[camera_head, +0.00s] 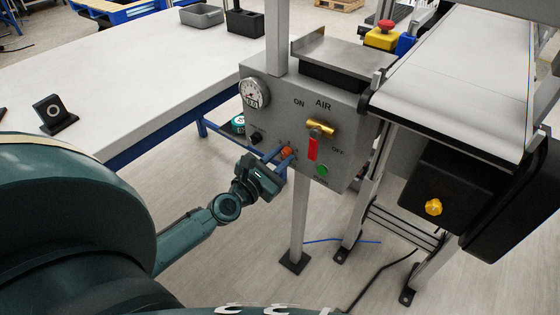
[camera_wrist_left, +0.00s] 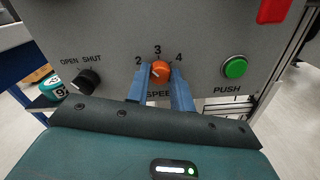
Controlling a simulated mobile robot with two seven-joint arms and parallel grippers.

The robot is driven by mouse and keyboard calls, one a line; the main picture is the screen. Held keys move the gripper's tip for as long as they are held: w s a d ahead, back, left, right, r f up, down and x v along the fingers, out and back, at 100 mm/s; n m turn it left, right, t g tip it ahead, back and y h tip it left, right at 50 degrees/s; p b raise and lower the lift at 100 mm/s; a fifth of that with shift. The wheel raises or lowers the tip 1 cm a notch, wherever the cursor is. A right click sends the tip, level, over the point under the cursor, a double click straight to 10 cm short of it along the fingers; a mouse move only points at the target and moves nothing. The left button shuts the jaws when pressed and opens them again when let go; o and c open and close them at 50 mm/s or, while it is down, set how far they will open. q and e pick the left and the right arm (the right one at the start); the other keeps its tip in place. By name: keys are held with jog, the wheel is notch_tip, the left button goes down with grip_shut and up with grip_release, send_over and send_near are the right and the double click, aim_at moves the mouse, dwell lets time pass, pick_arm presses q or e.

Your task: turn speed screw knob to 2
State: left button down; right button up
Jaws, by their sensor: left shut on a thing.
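The orange speed knob (camera_head: 287,152) sits low on the grey control panel (camera_head: 352,104). In the left wrist view the knob (camera_wrist_left: 160,72) has the numbers 2, 3 and 4 around it, with 3 above it, 2 to the left and 4 to the right. A pale mark on the knob appears toward its left side; its exact reading is hard to tell. My left gripper (camera_head: 281,157) is at the knob, its two blue fingers shut on it from both sides, also in the left wrist view (camera_wrist_left: 160,80). The fingers partly cover the SPEED label. My right gripper is not in view.
A black OPEN/SHUT knob (camera_wrist_left: 86,82) is left of the speed knob, and a green PUSH button (camera_wrist_left: 234,67) is right. Above are a yellow air valve (camera_head: 321,126) and a gauge (camera_head: 255,93). A white table (camera_head: 130,75) stands left, a conveyor (camera_head: 460,70) right.

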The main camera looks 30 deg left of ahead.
pick_arm(q)
jog(key=shift+n, duration=1)
jog(key=shift+n+b, duration=0.3)
jog(key=shift+n, duration=0.3)
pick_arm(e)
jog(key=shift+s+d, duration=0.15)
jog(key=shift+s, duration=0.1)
pick_arm(q)
jog(key=c, duration=1.4)
grip_release()
jog(key=shift+o, duration=1)
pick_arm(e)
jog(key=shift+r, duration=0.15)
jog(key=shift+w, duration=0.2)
